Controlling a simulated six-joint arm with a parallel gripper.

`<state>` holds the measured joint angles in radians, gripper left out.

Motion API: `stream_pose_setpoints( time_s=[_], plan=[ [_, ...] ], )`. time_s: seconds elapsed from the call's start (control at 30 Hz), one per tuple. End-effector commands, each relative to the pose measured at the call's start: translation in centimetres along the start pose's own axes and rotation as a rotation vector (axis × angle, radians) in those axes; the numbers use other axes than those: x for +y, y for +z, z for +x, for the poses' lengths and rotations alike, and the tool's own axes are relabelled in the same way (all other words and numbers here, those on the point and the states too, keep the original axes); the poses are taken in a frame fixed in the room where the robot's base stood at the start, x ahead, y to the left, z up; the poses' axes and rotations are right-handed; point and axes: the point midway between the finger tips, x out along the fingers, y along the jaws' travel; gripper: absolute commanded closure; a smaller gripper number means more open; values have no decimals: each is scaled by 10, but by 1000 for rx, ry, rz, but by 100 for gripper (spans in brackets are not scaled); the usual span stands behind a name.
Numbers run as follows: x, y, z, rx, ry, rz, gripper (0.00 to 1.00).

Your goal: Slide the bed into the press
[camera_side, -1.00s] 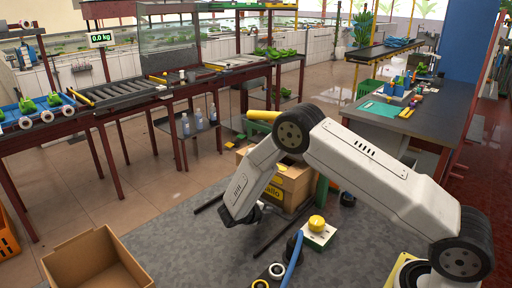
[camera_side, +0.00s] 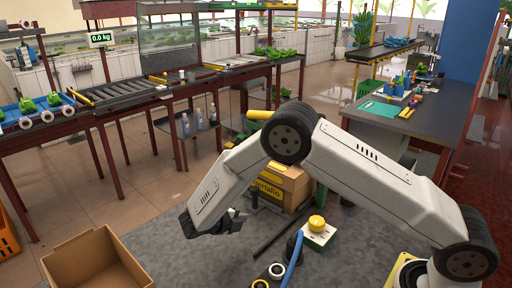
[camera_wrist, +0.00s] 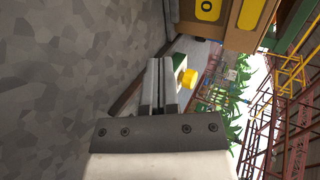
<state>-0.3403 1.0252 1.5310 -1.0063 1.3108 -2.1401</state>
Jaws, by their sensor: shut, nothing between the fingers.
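My gripper (camera_side: 238,217) hangs low over the grey mat in the side view, left of the cardboard box. In the wrist view its two fingers (camera_wrist: 158,88) are together with nothing between them. I cannot surely pick out the bed or the press. Dark rails (camera_side: 270,237) lie in front of the cardboard box (camera_side: 288,186) with its yellow label; my arm hides part of both. A rail also shows in the wrist view (camera_wrist: 128,98). A white and green box with a yellow button (camera_side: 317,222) stands right of the rails, apart from my gripper.
An open empty carton (camera_side: 95,262) stands at the front left. An orange crate (camera_side: 6,238) is at the left edge. A blue hose (camera_side: 292,258) and rings lie at the front. Roller tables (camera_side: 125,92) stand behind. The grey mat left of my gripper is clear.

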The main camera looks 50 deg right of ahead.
Motion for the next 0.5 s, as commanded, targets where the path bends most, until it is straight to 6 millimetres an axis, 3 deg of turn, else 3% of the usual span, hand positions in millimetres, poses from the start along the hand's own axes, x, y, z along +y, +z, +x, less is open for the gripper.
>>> stream_pose_setpoints(
  time_s=[0.5],
  plan=[
    [1, 16, -4, 1, 0, 0, 100]
  ],
)
